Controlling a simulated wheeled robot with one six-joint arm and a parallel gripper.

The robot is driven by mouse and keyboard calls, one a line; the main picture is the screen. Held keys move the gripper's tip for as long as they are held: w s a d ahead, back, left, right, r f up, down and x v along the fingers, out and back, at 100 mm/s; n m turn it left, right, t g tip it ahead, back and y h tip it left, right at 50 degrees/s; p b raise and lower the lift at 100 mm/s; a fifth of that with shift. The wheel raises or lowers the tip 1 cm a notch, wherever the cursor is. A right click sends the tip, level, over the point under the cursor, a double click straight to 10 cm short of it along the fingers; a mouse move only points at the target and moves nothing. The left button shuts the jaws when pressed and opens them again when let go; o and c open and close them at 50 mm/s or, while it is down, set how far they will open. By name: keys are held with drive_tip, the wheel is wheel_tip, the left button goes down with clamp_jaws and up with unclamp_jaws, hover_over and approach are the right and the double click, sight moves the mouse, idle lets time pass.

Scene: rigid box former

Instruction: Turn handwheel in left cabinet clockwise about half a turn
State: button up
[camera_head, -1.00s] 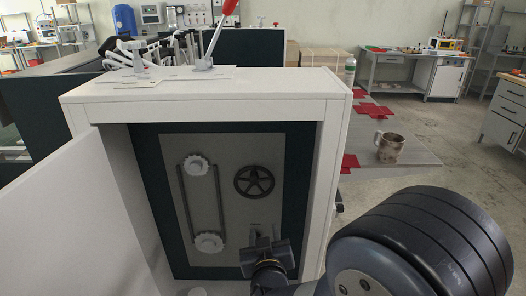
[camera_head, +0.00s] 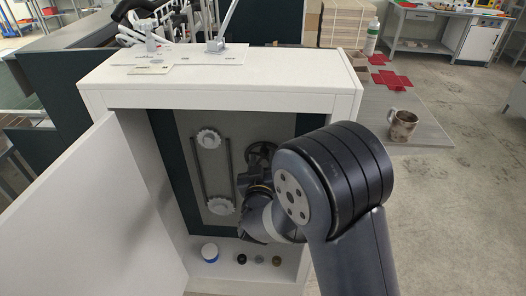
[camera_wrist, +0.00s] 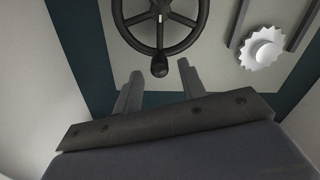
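The dark spoked handwheel (camera_head: 262,149) is on the grey back panel inside the open white cabinet (camera_head: 220,93). My arm covers much of it in the head view. In the wrist view the handwheel (camera_wrist: 160,50) fills the upper middle, with a dark round knob at the low point of its rim. My gripper (camera_wrist: 160,70) is inside the cabinet just in front of the wheel. Its two fingers are spread, one on each side of the knob in the picture. A gap shows on both sides, and I see no contact.
The cabinet door (camera_head: 85,215) stands open at left. Two white toothed wheels (camera_head: 208,139) joined by a chain or belt sit left of the handwheel. A mug (camera_head: 402,125) stands on the table at right.

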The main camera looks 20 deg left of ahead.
drive_tip(key=shift+x, duration=1.3)
drive_tip(key=shift+c, duration=0.5)
clamp_jaws()
